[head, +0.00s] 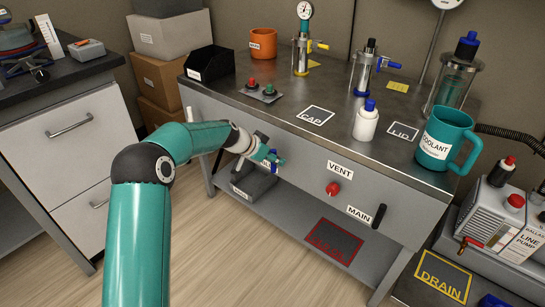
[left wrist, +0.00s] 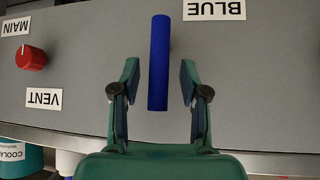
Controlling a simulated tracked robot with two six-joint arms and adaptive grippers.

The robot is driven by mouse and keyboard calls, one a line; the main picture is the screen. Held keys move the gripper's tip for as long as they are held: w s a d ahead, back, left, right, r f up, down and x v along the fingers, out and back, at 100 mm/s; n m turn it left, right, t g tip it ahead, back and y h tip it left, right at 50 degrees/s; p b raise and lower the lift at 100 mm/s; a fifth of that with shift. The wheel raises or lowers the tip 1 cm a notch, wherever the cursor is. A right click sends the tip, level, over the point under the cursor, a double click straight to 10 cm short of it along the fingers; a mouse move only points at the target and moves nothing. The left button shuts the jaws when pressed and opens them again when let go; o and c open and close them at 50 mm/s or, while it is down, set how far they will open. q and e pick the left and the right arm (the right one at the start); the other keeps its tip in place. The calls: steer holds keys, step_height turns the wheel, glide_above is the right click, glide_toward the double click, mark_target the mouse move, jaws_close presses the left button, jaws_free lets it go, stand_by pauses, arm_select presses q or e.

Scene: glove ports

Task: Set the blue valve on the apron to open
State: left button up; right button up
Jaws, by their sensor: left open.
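The blue valve (left wrist: 159,62) is a straight blue bar handle on the grey front apron (left wrist: 255,85), beside the BLUE label (left wrist: 214,9). In the left wrist view the bar stands upright in the picture, between my left gripper's fingers (left wrist: 158,82). The gripper is open, with a gap on each side of the bar. In the head view my left gripper (head: 271,158) is at the apron, left of the VENT label, and largely hides the valve and its label. My right gripper is not in view.
The red VENT knob (head: 333,189) and black MAIN handle (head: 379,215) sit further right on the apron. Above, the bench top holds a white bottle (head: 366,122), a teal COOLANT mug (head: 446,140) and metal fittings. A grey object (head: 250,182) is below my gripper.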

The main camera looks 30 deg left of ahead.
arm_select(q)
steer(key=shift+r, duration=0.1)
steer(key=v, duration=1.1)
steer(key=shift+s+a+r, duration=0.15)
steer(key=shift+s+r, duration=0.05)
steer(key=shift+s, duration=0.1)
